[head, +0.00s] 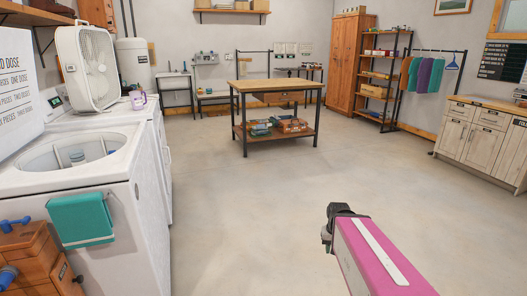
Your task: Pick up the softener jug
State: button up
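A small white jug with a purple part (138,99), which looks like the softener jug, stands on top of the far white machine at the left, just right of the box fan. It is small in the picture and its label cannot be read. My arm, with a magenta and white link, reaches in from the bottom right. My gripper (338,212) is at its dark far end, over open floor, well right of the jug and apart from it. Its fingers cannot be made out.
A white box fan (88,68) stands beside the jug. A wooden workbench (275,86) stands mid-room. The concrete floor (250,210) between is clear.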

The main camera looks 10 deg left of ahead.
aim_at(136, 97)
jog(key=i+u, duration=0.15)
jog(key=i, duration=0.3)
jog(key=i+u, duration=0.2)
jog(key=i, duration=0.3)
jog(key=i+l+u, duration=0.15)
jog(key=i, duration=0.3)
jog(key=i+l+u, duration=0.15)
jog(key=i, duration=0.3)
